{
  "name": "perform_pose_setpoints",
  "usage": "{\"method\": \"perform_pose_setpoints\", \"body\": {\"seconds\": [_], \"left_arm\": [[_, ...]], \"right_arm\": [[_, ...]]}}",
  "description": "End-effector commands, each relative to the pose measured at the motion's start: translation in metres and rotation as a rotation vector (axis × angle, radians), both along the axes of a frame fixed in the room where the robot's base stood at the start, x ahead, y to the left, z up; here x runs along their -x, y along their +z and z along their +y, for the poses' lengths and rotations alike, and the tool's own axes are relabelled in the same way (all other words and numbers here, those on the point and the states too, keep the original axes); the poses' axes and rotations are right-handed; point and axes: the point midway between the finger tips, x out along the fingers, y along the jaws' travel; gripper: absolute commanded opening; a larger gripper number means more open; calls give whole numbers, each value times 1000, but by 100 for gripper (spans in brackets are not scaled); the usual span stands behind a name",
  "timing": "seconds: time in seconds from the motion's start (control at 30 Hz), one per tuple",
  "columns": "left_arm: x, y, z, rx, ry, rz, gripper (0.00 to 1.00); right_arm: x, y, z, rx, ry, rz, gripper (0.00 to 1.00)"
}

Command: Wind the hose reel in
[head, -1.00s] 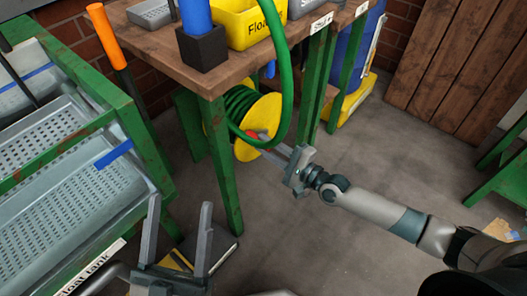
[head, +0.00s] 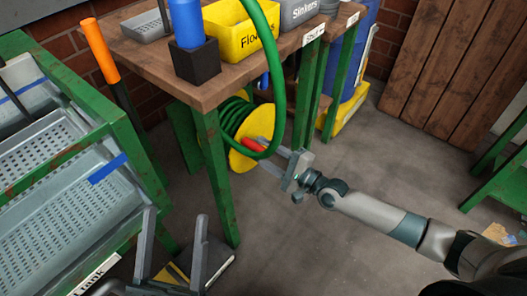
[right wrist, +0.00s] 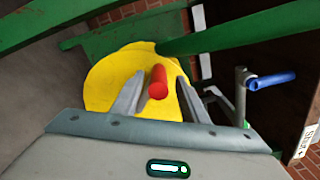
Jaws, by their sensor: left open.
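The yellow hose reel (head: 245,160) sits under the wooden table, with green hose (head: 237,112) wound on it. A loop of the hose rises past the table's front edge. The reel's red crank handle (head: 254,145) sticks out from its face. My right gripper (head: 270,158) reaches to the handle from the right. In the right wrist view, the red handle (right wrist: 158,82) stands between the two spread fingers of my right gripper (right wrist: 160,92), with gaps seeming to show on both sides. My left gripper (head: 175,213) is open and empty at the lower left, before the table.
The wooden table (head: 215,88) on green legs carries a yellow bin (head: 238,38) and a black block (head: 194,60). A green-framed rack with metal trays (head: 50,160) stands at the left. A blue barrel (head: 357,55) stands behind. The floor (head: 350,245) at centre right is clear.

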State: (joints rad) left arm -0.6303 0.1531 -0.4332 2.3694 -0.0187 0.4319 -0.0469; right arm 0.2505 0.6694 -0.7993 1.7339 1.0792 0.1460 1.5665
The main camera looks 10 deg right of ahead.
Motion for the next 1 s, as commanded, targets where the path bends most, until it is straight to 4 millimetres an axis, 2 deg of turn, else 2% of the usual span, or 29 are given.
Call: {"method": "perform_pose_setpoints", "body": {"seconds": [0.27, 0.47, 1.0], "left_arm": [[0, 1, 0, 0, 1, -2, 65], [-1, 1, 0, -2, 0, 2, 65], [2, -6, -3, -9, -5, 37, 65]], "right_arm": [[3, -1, -1, 0, 1, 3, 40], [17, -1, -12, 1, 0, 2, 40], [98, -2, -76, 4, 0, 4, 40]]}}
